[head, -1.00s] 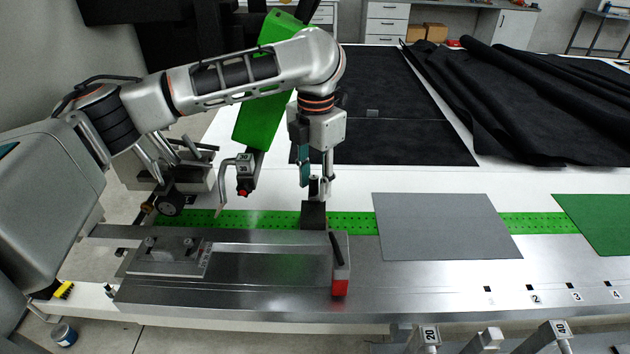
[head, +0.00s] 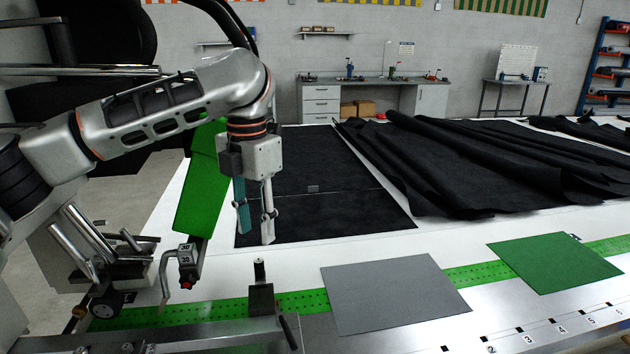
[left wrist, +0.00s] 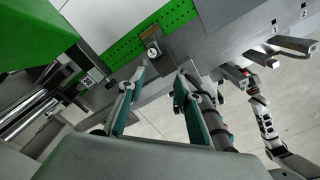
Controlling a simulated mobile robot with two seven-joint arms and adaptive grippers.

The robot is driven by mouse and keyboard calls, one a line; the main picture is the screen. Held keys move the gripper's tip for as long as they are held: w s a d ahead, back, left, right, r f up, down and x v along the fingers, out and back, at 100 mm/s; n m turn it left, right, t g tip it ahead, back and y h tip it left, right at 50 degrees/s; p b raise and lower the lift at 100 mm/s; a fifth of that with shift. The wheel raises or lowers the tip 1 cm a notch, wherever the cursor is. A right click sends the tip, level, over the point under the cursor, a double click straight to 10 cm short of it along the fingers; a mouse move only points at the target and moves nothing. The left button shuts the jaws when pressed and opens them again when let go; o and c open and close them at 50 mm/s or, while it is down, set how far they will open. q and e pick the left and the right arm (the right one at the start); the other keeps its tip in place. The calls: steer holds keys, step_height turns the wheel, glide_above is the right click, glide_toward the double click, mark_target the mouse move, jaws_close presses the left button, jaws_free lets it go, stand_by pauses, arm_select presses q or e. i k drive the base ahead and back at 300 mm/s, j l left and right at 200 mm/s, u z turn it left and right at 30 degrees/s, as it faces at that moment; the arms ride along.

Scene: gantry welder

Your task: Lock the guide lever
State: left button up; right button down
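A dark block with an upright black post (head: 260,270) stands at the green perforated strip, left of the grey sheet. It also shows in the left wrist view (left wrist: 153,50). No label shows which is the guide lever. My left gripper (head: 256,233) hangs just above the post, its teal-and-grey fingers apart and empty. The fingers also show apart in the left wrist view (left wrist: 159,78). A jointed arm (left wrist: 265,125), seemingly my right, shows there; its gripper is too small to read.
A tilted green panel (head: 204,185) and a clamp marked 30 (head: 186,258) stand left of the gripper. The grey sheet (head: 390,295) and green sheet (head: 552,262) lie flat to the right. Black fabric (head: 470,165) covers the table behind.

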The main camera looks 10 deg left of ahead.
mark_target(281, 318)
steer(key=k+l, duration=0.2)
steer(key=k, duration=0.25)
steer(key=k+l, duration=0.2)
steer(key=k, duration=0.25)
steer(key=k+l, duration=0.2)
steer(key=k, duration=0.25)
